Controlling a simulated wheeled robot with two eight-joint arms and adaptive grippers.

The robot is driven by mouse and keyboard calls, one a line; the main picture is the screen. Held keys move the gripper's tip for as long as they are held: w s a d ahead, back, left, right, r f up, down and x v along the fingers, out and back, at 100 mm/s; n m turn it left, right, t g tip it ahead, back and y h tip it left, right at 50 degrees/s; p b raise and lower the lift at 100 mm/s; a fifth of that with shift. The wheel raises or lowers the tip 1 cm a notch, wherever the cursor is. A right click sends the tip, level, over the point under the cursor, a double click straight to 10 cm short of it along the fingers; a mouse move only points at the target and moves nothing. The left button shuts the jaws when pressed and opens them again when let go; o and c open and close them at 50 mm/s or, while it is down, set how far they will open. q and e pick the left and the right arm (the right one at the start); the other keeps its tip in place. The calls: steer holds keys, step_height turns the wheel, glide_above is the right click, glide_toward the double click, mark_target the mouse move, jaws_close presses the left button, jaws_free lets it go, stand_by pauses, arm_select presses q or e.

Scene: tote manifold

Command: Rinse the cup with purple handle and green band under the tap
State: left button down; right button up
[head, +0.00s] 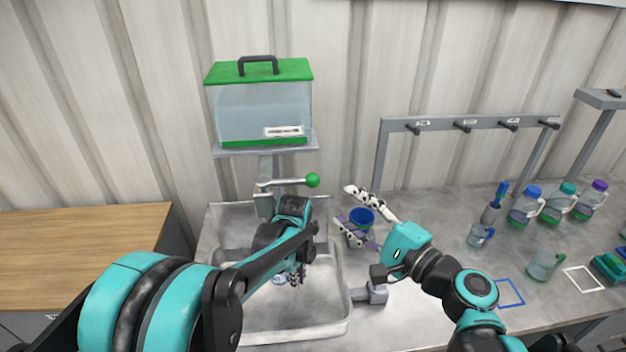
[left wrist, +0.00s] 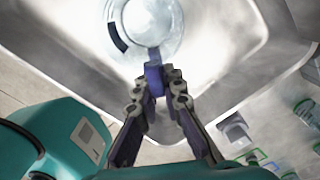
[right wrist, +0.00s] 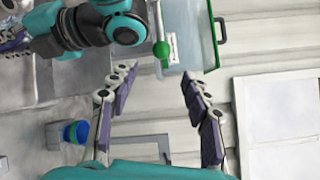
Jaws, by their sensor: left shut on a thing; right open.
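My left gripper (head: 296,276) is shut on the purple-blue handle (left wrist: 154,78) of a clear cup (left wrist: 150,22). The cup is down in the sink basin (head: 300,325), and in the head view it is mostly hidden behind my left arm. The tap's lever (head: 285,182) ends in a green ball (head: 313,180), which also shows in the right wrist view (right wrist: 161,50). My left arm hides the spout area. My right gripper (head: 344,206) is open and empty, right of and below the green ball.
A water tank (head: 260,110) with a green lid stands on a shelf above the sink. A blue container (head: 362,222) stands beside my right gripper. Bottles (head: 525,206), other cups (head: 545,264) and a hook rack (head: 440,124) are at right. The wooden counter (head: 80,240) at left is clear.

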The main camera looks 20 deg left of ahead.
mark_target(318, 184)
steer(key=x, duration=1.2)
steer(key=shift+r, duration=0.1)
steer(key=shift+s, duration=0.1)
jaws_close()
